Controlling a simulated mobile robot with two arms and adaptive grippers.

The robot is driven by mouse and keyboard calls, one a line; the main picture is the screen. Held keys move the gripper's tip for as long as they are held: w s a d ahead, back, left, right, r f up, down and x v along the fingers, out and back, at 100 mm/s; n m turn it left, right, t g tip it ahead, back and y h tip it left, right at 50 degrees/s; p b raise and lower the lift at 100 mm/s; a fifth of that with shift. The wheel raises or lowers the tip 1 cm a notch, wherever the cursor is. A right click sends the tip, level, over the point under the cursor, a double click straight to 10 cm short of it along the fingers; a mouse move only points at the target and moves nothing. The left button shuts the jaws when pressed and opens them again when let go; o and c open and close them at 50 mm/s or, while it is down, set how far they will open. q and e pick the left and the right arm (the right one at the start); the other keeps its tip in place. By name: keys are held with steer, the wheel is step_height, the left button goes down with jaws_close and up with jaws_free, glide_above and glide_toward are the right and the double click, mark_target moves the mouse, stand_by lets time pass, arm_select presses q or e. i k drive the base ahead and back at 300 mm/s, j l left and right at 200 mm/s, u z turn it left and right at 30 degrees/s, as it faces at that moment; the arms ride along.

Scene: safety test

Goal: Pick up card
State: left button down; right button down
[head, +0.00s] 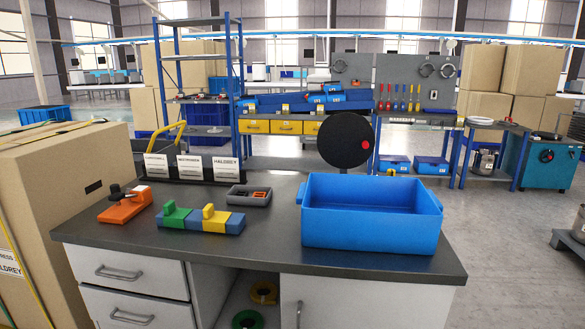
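Three white cards stand upright in a dark holder (190,181) at the back left of the grey workbench (270,255). The left card (156,163), the middle card (190,164) and the right card (223,165) carry dark print, too small to read surely. A yellow curved handle (167,128) shows behind them. Neither of my grippers is in view, and nothing is touching the cards.
A blue bin (370,232) fills the bench's right side. An orange device (125,206), a green-blue-yellow block set (200,220) and a grey tray (248,198) lie nearer the front left. A black disc (338,146) stands behind the bin. Cardboard boxes (60,185) border the left.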

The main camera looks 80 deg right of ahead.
mark_target(225, 169)
steer(key=z, duration=2.05)
